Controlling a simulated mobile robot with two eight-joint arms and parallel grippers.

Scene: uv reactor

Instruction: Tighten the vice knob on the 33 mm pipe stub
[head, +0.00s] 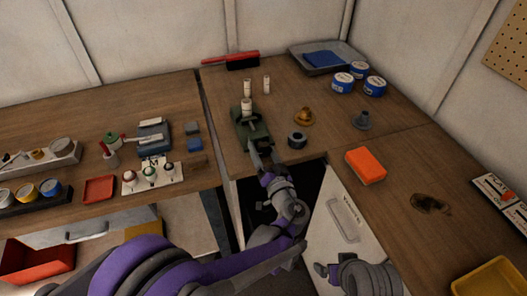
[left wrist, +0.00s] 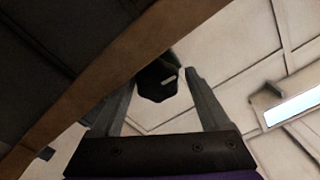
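The green vice (head: 253,131) stands near the front edge of the back bench. A white pipe stub (head: 247,105) stands upright at it; its size cannot be read. My left gripper (head: 264,156) is just in front of the vice, fingers pointing at it. In the left wrist view a dark, many-sided knob (left wrist: 155,86) with a light bar shows between the fingertips, which are apart; contact is not visible. The left gripper is open. My right gripper (head: 328,273) is low at the bottom of the head view, and its finger state is unclear.
Two more white stubs (head: 266,84) stand behind the vice. A dark ring (head: 297,140) and a brass part (head: 304,117) are close on its right. An orange sponge (head: 366,165) lies farther right. The bench edge and a gap lie below my left arm.

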